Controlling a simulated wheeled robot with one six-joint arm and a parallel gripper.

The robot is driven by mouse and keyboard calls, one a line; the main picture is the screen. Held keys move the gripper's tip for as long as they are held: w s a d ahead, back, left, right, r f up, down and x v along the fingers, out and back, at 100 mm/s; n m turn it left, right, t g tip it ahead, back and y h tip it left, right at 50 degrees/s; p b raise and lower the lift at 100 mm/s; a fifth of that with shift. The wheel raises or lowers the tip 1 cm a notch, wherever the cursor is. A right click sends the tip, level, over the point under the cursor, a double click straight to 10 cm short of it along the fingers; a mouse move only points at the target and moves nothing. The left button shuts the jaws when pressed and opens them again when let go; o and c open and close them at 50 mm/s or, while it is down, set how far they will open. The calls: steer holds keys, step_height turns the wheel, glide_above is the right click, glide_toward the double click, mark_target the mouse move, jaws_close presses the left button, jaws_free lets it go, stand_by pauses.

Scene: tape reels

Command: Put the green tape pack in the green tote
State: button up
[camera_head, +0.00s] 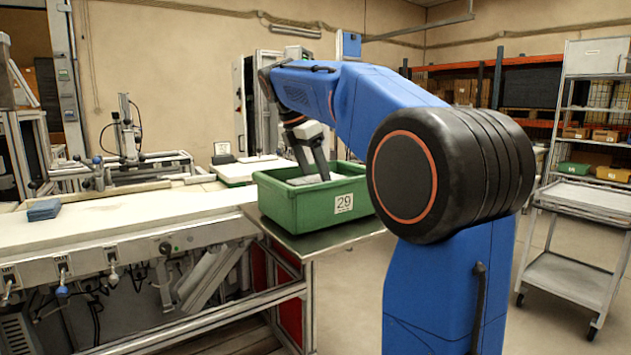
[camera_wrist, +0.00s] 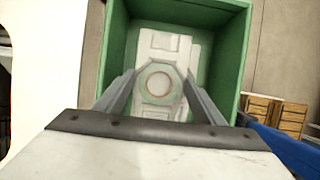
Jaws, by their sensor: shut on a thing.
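The green tote (camera_head: 312,208), labelled 29, stands on a dark shelf at the end of the white conveyor table. In the head view my gripper (camera_head: 318,172) reaches down into the tote, its fingertips partly hidden by the rim. In the wrist view the tote's green wall (camera_wrist: 232,55) surrounds the finger area. My gripper (camera_wrist: 160,92) is shut on a pale, round-centred pack (camera_wrist: 158,84) with a thin greenish-orange ring, taken as the tape pack. Its green colour is faint. Whether it touches what lies below is unclear.
Pale flat pieces (camera_wrist: 165,44) lie in the tote beneath the held pack. A blue stack (camera_head: 43,210) lies on the white table (camera_head: 120,218) at left. Wooden crates (camera_wrist: 272,112) show right of the tote in the wrist view. A metal cart (camera_head: 570,240) stands at far right.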

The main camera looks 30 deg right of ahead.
steer(key=shift+f, duration=0.85)
steer(key=shift+f, duration=0.1)
steer(key=o, duration=1.2)
steer(key=shift+c, duration=0.2)
steer(key=v, duration=1.2)
